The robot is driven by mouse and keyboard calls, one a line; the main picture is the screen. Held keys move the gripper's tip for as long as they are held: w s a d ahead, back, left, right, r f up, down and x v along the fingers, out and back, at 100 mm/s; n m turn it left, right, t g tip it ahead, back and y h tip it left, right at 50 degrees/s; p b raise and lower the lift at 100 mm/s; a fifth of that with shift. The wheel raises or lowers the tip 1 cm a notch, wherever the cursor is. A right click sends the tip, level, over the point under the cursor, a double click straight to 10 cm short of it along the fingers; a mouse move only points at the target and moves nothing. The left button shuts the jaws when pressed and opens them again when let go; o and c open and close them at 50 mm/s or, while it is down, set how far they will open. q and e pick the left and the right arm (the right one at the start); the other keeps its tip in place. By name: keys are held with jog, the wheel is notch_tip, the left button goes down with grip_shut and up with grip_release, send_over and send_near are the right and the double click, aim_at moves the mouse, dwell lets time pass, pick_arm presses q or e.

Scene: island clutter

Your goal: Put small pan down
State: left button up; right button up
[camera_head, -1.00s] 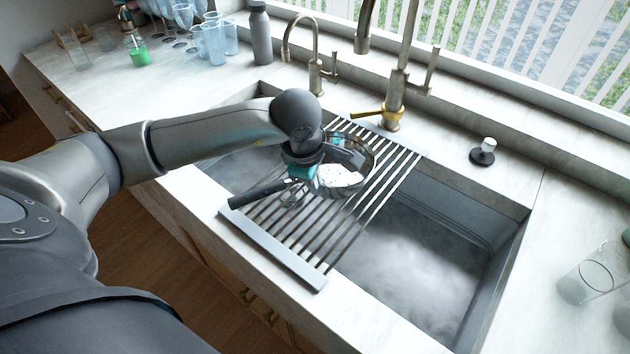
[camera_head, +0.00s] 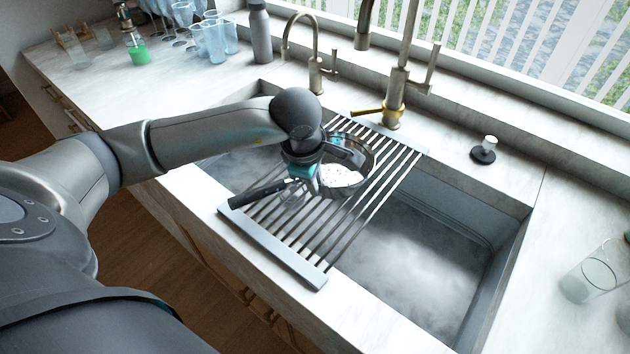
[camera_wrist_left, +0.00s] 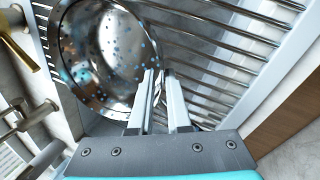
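The small pan (camera_head: 345,180) is a shiny round metal pan with a black handle (camera_head: 258,193) pointing to the lower left. It appears to rest upright on the metal drying rack (camera_head: 272,247) across the sink. In the left wrist view, its speckled bowl (camera_wrist_left: 108,45) fills the upper left. My left gripper (camera_head: 297,190) is at the handle end close to the bowl. Its two fingers (camera_wrist_left: 158,80) are close together beside the rim, with a narrow gap. I cannot tell whether they press on the handle, which the gripper partly hides. My right gripper is not in view.
The sink basin (camera_head: 420,260) is open right of the rack. Brass taps (camera_head: 393,105) stand behind it. A grey bottle (camera_head: 260,35) and blue glasses (camera_head: 212,42) stand at the back left. A black stopper (camera_head: 483,155) and a clear glass (camera_head: 590,275) are at the right.

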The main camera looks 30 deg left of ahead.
pick_arm(q)
jog(key=o, duration=0.3)
jog(key=shift+s+f, duration=0.15)
jog(key=v, duration=1.5)
jog(key=shift+r+p, duration=0.3)
jog(key=shift+p, duration=0.1)
jog(key=shift+f, duration=0.1)
